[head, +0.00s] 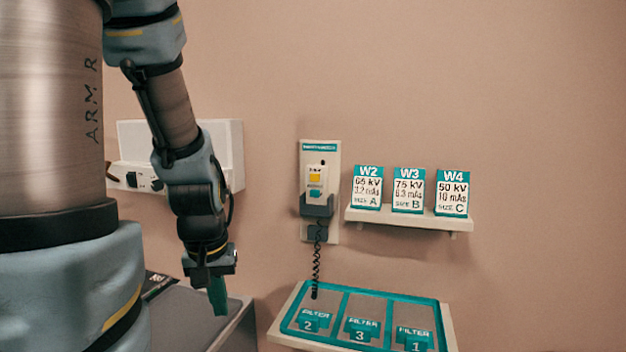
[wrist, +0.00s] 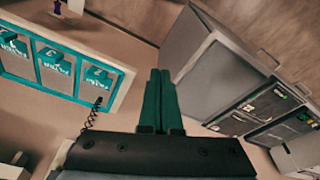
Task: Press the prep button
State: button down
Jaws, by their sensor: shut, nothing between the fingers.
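A hand switch (head: 322,174) hangs upright in a dark holder on a pale wall plate (head: 335,150), in the middle of the head view. It has a yellow-orange button (head: 315,177) and a teal button (head: 315,194) below it. Their labels are too small to read, so I cannot tell which is prep. A black coiled cord (head: 316,265) hangs from it and also shows in the wrist view (wrist: 91,117). My gripper (head: 218,300) points down, left of and lower than the hand switch, apart from it. Its teal fingers (wrist: 160,75) are together and empty.
A tray (head: 449,322) with several numbered teal-handled filters is below the hand switch. A shelf (head: 405,219) with three exposure cards is to its right. A white wall box (head: 222,150) is behind my arm. A grey cabinet (wrist: 215,75) lies close by my fingers.

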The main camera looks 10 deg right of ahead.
aim_at(315, 177)
jog(key=w+d+r+n+t+h+b, duration=0.1)
jog(key=w+d+r+n+t+b, duration=0.2)
jog(key=w+d, duration=0.5)
jog(key=w+d+r+n+t+h, duration=0.1)
jog(key=w+d+r+t, duration=0.2)
jog(key=w+d+t, duration=0.4)
jog(key=d+r+n+t+y+b, duration=0.3)
jog(key=r+n+t+y, duration=0.1)
jog(key=r+n+y, duration=0.3)
notch_tip(315, 177, up, 2)
jog(key=n, duration=0.3)
jog(key=shift+r, duration=0.2)
jog(key=shift+w+d, duration=0.1)
jog(key=shift+d, duration=0.05)
jog(key=w+d, duration=0.4)
jog(key=w, duration=0.3)
jog(key=shift+w+p, duration=0.3)
jog(key=shift+w, duration=0.05)
jog(key=shift+w+d, duration=0.1)
jog(key=shift+d, duration=0.05)
jog(key=shift+w+d, duration=0.1)
jog(key=shift+w, duration=0.15)
